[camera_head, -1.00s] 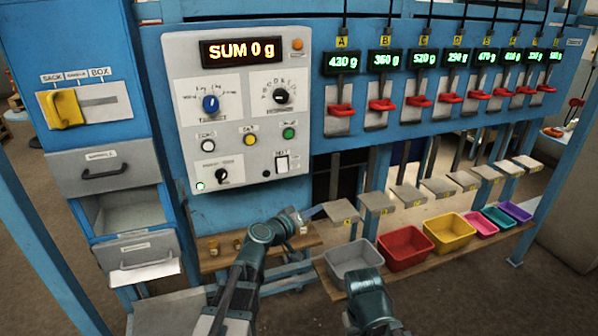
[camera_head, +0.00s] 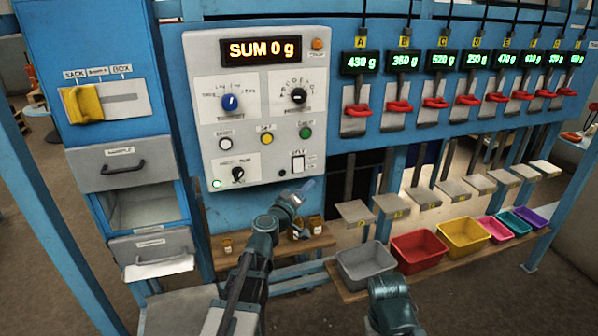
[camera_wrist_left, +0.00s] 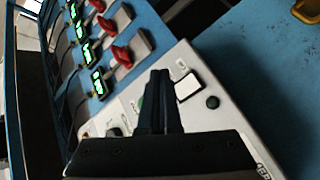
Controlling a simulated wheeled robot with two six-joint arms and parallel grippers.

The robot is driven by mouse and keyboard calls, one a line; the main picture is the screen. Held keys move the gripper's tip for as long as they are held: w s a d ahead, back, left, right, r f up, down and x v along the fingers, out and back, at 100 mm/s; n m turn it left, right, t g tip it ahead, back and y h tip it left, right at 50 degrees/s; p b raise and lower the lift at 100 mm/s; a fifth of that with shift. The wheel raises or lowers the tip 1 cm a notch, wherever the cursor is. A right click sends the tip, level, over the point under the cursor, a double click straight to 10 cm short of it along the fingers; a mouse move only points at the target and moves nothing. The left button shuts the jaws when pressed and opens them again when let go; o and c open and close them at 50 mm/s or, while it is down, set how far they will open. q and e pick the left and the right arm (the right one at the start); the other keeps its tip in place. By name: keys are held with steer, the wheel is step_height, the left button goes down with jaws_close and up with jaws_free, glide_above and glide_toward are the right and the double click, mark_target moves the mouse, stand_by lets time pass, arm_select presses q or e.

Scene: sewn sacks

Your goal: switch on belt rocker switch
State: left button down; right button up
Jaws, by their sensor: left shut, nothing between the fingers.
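The belt rocker switch (camera_head: 298,162) is a small white rocker in a dark frame, low on the right of the grey control panel (camera_head: 207,84). In the left wrist view the white rocker (camera_wrist_left: 188,87) shows just right of my fingertips. My left gripper (camera_head: 307,186) is shut and empty, a little below the panel's lower right corner in the head view. Its dark fingers (camera_wrist_left: 159,85) point at the panel in the wrist view; whether they touch it I cannot tell. My right arm shows at the bottom, but its gripper does not.
A black round button (camera_head: 281,172) sits beside the rocker. A black knob (camera_head: 238,174) and a green button (camera_head: 306,132) are also near. Red levers (camera_head: 357,109) line the right. Small jars (camera_head: 227,245) stand on a shelf below; coloured bins (camera_head: 418,249) stand to the right.

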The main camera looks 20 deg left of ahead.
mark_target(303, 169)
arm_select(q)
steer(key=w+a+f+b, duration=0.1)
steer(key=w+a, duration=0.3)
steer(key=w, duration=0.3)
steer(key=shift+a, duration=0.35)
steer(key=shift+w, duration=0.1)
stand_by(1.8)
steer(key=shift+w+a, duration=0.2)
steer(key=shift+w, duration=0.05)
steer(key=shift+w+a+f, duration=0.1)
steer(key=shift+w+a, duration=0.1)
steer(key=shift+w, duration=0.05)
stand_by(0.6)
stand_by(0.4)
steer(key=shift+s+d, duration=0.4)
steer(key=shift+s, duration=0.25)
steer(key=shift+s+d, duration=0.1)
steer(key=s+d, duration=0.1)
steer(key=s, duration=0.1)
steer(key=s+d, duration=0.1)
steer(key=s, duration=0.1)
steer(key=shift+d+r+p, duration=0.3)
steer(key=shift+r+p, duration=0.05)
steer(key=shift+r, duration=0.05)
